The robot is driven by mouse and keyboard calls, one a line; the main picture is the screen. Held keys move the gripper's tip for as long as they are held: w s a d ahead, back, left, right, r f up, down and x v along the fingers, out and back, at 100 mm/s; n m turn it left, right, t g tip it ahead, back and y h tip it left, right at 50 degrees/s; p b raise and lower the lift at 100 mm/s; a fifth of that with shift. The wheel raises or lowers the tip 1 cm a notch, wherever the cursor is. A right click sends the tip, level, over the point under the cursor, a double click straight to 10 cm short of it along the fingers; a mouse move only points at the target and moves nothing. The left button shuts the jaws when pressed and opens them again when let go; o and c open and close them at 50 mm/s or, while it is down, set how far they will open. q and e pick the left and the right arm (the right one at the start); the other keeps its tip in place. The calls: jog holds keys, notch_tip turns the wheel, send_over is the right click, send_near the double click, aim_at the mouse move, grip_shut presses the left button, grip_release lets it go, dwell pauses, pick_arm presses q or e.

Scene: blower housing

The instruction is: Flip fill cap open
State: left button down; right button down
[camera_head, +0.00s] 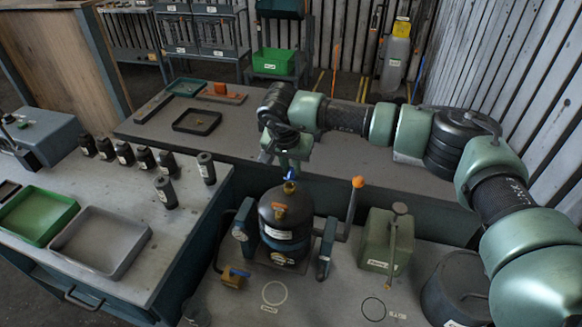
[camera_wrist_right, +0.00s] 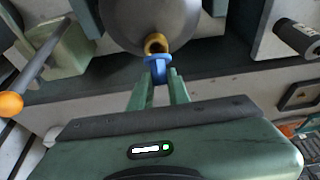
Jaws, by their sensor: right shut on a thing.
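The dark round blower housing (camera_head: 286,222) stands on the near bench, with a white label on its front. The blue fill cap (camera_head: 290,187) sits at its top, and it also shows in the right wrist view (camera_wrist_right: 157,66) beside a brass-coloured round neck (camera_wrist_right: 155,43). My right gripper (camera_head: 289,176) reaches down from above the housing. In the right wrist view its two fingers (camera_wrist_right: 158,80) are closed on the blue cap's tab. The far side of the cap is hidden. My left gripper is not in view.
A lever with an orange knob (camera_head: 357,182) rises right of the housing. A green box (camera_head: 387,240) with a handle stands further right. Green (camera_head: 36,216) and grey trays (camera_head: 69,249) and several black bottles (camera_head: 145,157) occupy the left table.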

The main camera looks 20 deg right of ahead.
jog(key=shift+w+d+g+y+b, duration=0.3)
jog(key=shift+w+g+y+b, duration=0.25)
jog(key=shift+g+b, duration=0.4)
jog(key=shift+w+d+g+y+b, duration=0.4)
jog(key=shift+g+y+b, duration=0.35)
jog(key=shift+b, duration=0.25)
jog(key=shift+w+d+g+y+b, duration=0.25)
jog(key=shift+w+g+y+b, duration=0.25)
jog(key=shift+g+b, duration=0.45)
jog(key=c, duration=1.6)
grip_release()
jog(key=shift+c, duration=0.2)
jog(key=o, duration=0.3)
jog(key=shift+s+f, duration=0.1)
